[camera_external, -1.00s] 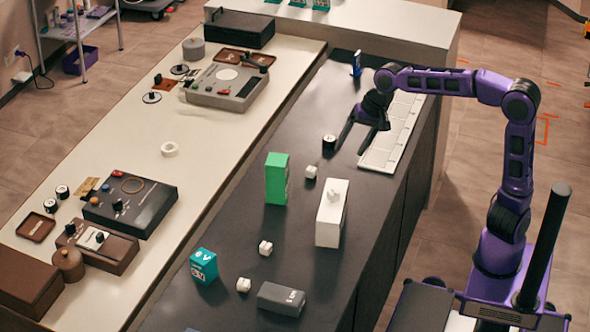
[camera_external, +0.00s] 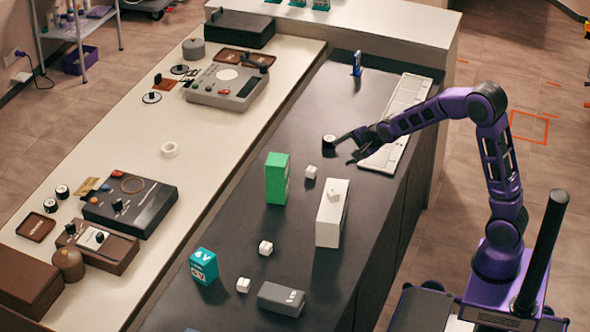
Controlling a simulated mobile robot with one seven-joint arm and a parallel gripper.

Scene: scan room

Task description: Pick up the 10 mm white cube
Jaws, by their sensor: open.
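Several small white cubes stand on the dark counter, and I cannot tell which is the 10 mm one. One small white cube (camera_external: 311,171) is beside the green box, another (camera_external: 265,248) is nearer the front, and a third (camera_external: 243,285) is by the teal box. A further small white block (camera_external: 334,195) appears on or against the tall white box. My gripper (camera_external: 344,150) is open and empty above the counter, its fingers pointing left. It is behind and to the right of the cube beside the green box.
A black round weight (camera_external: 329,142) is close to my upper finger; whether they touch is unclear. The green box (camera_external: 277,180), tall white box (camera_external: 326,235), teal box (camera_external: 203,268) and grey block (camera_external: 281,298) stand on the counter. A pale segmented tray (camera_external: 400,115) lies along the right edge.

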